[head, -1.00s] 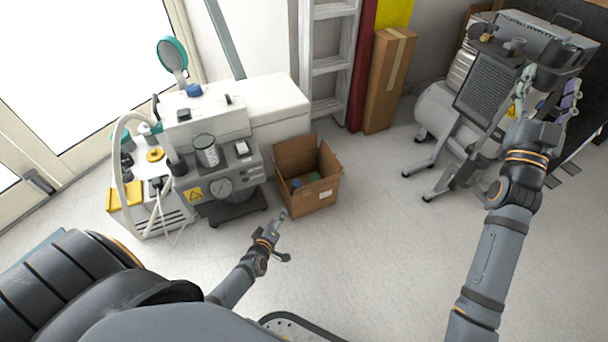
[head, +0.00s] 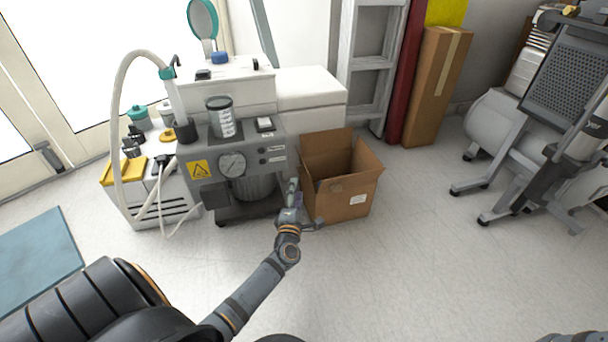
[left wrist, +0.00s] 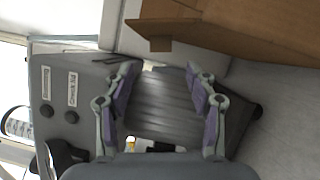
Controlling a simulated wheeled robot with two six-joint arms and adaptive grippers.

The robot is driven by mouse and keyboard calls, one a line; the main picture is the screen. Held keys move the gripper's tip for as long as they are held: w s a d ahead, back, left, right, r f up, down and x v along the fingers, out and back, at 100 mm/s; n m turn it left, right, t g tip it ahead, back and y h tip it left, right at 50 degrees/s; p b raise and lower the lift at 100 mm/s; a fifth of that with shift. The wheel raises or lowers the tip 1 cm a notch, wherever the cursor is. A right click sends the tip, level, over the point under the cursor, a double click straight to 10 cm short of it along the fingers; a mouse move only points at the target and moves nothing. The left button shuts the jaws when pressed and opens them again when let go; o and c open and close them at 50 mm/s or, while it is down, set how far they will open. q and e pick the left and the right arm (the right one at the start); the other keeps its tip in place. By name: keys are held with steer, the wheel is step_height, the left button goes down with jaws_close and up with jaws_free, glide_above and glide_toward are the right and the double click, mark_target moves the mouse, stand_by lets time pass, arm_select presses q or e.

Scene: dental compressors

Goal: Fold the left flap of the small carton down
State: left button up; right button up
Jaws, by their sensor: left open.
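The small carton (head: 345,197) is an open brown cardboard box on the floor, right of the grey compressor unit. Its back flap (head: 326,148) stands up. My left gripper (head: 293,188) is at the carton's left side, between it and the compressor. In the left wrist view my left gripper (left wrist: 163,78) is open with nothing between its fingers. There the carton (left wrist: 265,28) fills the top right, and a brown flap (left wrist: 160,30) sticks out to the left, just beyond the fingertips. I cannot tell if they touch. My right gripper is out of view.
The grey compressor (head: 235,160) with gauge and hoses stands close left of the carton. A ladder (head: 372,65) and a tall carton (head: 437,85) lean at the back wall. Another machine (head: 545,110) stands right. Floor in front is clear.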

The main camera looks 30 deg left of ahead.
mark_target(300, 170)
arm_select(q)
steer(key=b+x, duration=0.1)
steer(key=x, duration=0.2)
steer(key=b+x, duration=0.2)
steer(key=x, duration=0.1)
steer(key=shift+w+a+f, duration=0.15)
steer(key=shift+w+f, duration=0.05)
steer(key=shift+w, duration=0.15)
steer(key=shift+w+a+r, duration=0.2)
steer(key=shift+w+a, duration=0.1)
steer(key=shift+w, duration=0.2)
steer(key=shift+c, duration=0.2)
